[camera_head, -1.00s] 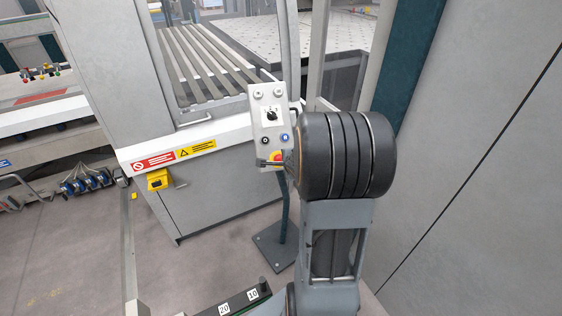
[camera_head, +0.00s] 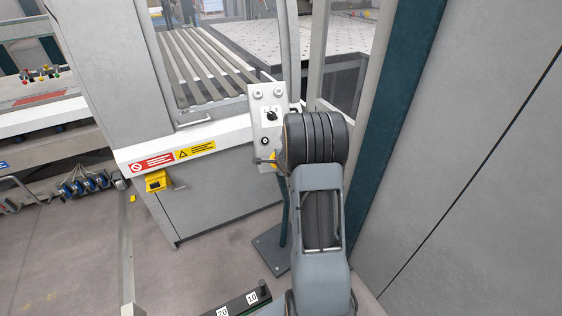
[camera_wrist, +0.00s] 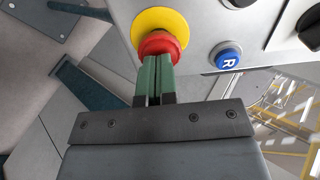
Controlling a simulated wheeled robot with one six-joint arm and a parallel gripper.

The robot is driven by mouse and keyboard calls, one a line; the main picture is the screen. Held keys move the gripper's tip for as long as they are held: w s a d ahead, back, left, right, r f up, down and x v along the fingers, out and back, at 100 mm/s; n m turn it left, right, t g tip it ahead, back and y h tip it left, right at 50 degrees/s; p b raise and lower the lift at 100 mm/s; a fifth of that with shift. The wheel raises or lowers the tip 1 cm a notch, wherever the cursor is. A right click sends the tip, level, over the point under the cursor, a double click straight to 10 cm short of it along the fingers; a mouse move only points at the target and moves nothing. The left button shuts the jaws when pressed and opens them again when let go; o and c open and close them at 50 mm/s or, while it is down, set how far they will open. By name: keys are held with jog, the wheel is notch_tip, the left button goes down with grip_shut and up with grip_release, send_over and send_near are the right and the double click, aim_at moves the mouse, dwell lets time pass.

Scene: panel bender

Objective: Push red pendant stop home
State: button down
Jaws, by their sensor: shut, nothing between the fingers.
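The red stop button (camera_wrist: 159,44) stands on its yellow disc (camera_wrist: 158,25) on the grey pendant in the wrist view. My gripper (camera_wrist: 157,58) is shut and empty. Its green fingertips point at the red button and overlap its lower edge in the picture; whether they press on it, I cannot tell. In the head view the pendant box (camera_head: 256,118) stands on a dark post (camera_head: 284,222). There my arm hides the red button, and only a bit of the yellow disc shows.
A blue button marked R (camera_wrist: 226,57) sits beside the stop, with dark knobs farther right. The pendant's selector (camera_head: 271,115) faces me. A machine cabinet (camera_head: 215,190) stands behind left, a large grey wall panel (camera_head: 480,170) at right.

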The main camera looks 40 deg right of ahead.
dwell(0.3)
jog(key=shift+p+x, duration=0.3)
jog(key=shift+x, duration=0.45)
jog(key=p+v, duration=0.2)
jog(key=v, duration=1.2)
jog(key=shift+s+a, duration=0.1)
